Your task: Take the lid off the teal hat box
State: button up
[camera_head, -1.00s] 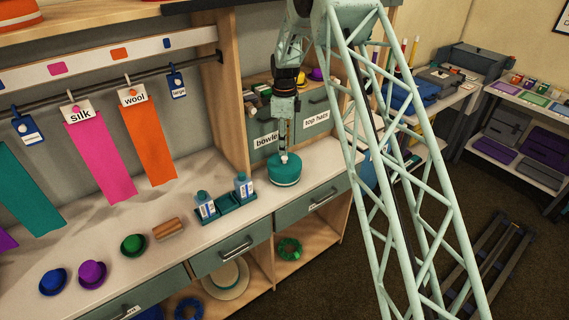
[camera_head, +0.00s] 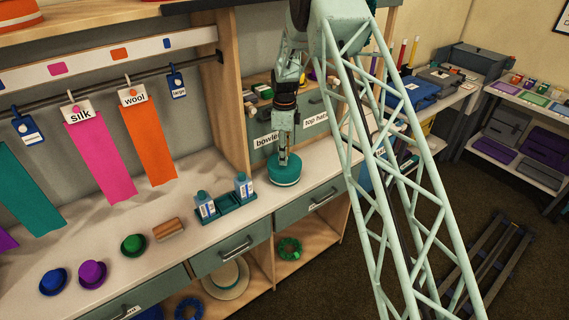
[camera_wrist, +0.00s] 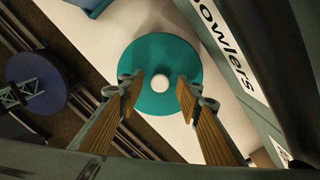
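The teal hat box (camera_head: 284,172) stands on the right part of the white counter, in front of the drawer labelled bowlers. Its round teal lid (camera_wrist: 160,52) is on it, with a white knob (camera_wrist: 158,83) at the centre. My gripper (camera_head: 283,160) is directly above the lid, pointing down. In the wrist view my gripper (camera_wrist: 158,84) has its two fingers apart, one on each side of the knob, with gaps to it. The fingers look empty. I cannot tell how far the fingertips are above the lid.
A teal tray (camera_head: 233,203) with two bottles stands left of the box. A wooden block (camera_head: 168,229) and small green, purple and blue hats lie farther left. The labelled drawers (camera_wrist: 225,40) rise close beside my gripper.

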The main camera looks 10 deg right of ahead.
jog(key=shift+c, duration=0.8)
jog(key=c, duration=0.7)
jog(key=shift+r, duration=0.15)
jog(key=shift+r, duration=1.6)
jog(key=s, duration=0.5)
jog(key=s+r, duration=0.1)
jog(key=s, duration=0.4)
jog(key=s+b, duration=0.1)
jog(key=s, duration=0.5)
jog(key=shift+a+r, duration=0.2)
jog(key=shift+r, duration=0.05)
